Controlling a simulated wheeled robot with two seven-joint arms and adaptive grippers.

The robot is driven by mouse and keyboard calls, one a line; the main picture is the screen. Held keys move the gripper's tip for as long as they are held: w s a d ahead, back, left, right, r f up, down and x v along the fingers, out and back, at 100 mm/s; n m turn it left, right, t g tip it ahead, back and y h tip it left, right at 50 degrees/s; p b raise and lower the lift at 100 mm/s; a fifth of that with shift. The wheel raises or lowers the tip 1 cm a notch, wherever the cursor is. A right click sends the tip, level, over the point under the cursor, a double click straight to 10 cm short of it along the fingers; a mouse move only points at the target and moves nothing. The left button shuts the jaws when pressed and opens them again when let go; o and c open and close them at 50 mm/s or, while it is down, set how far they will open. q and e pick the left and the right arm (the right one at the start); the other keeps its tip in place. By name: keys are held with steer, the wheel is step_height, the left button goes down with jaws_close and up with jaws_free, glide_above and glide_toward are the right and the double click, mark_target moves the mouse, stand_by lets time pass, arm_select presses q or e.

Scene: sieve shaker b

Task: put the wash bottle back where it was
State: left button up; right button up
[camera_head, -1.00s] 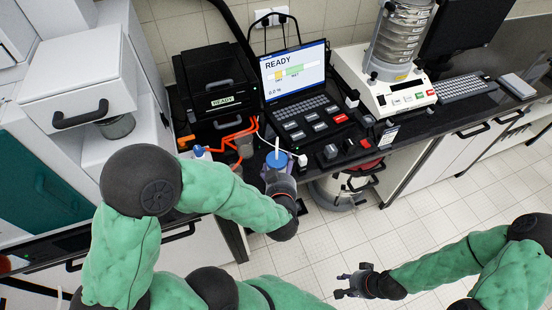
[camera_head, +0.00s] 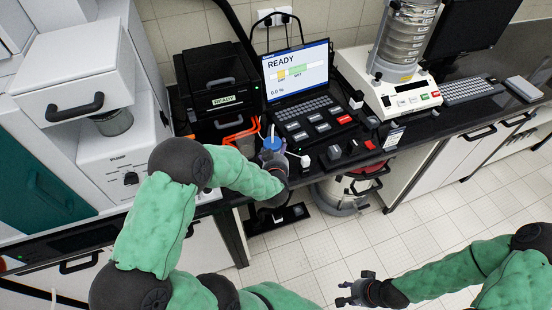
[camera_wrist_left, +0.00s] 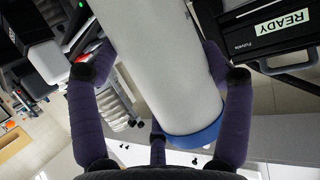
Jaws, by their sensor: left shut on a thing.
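The wash bottle has a blue cap (camera_head: 272,143) with a pale spout in the head view. In the left wrist view its plain white body (camera_wrist_left: 160,60) fills the middle, with a blue band (camera_wrist_left: 195,138) at its lower end. My left gripper (camera_head: 274,160) is shut around the bottle, its dark purple fingers on both sides of the body in the wrist view. The bottle is over the bench's front part, left of the button panel; its base is hidden, so I cannot tell whether it touches the bench. My right gripper (camera_head: 352,290) is open and empty above the floor.
A laptop (camera_head: 297,75) and button panel (camera_head: 318,125) are behind right. The sieve shaker (camera_head: 400,90) stands further right. A white cabinet (camera_head: 80,75) is at left.

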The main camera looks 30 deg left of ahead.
arm_select(q)
steer(key=shift+w+a+f, duration=0.2)
steer(key=shift+f, duration=0.05)
steer(key=shift+f+b, duration=0.4)
steer(key=shift+f, duration=1.1)
steer(key=shift+f, duration=0.1)
steer(key=o, duration=0.7)
steer(key=shift+f, duration=0.1)
steer(key=shift+c, duration=0.2)
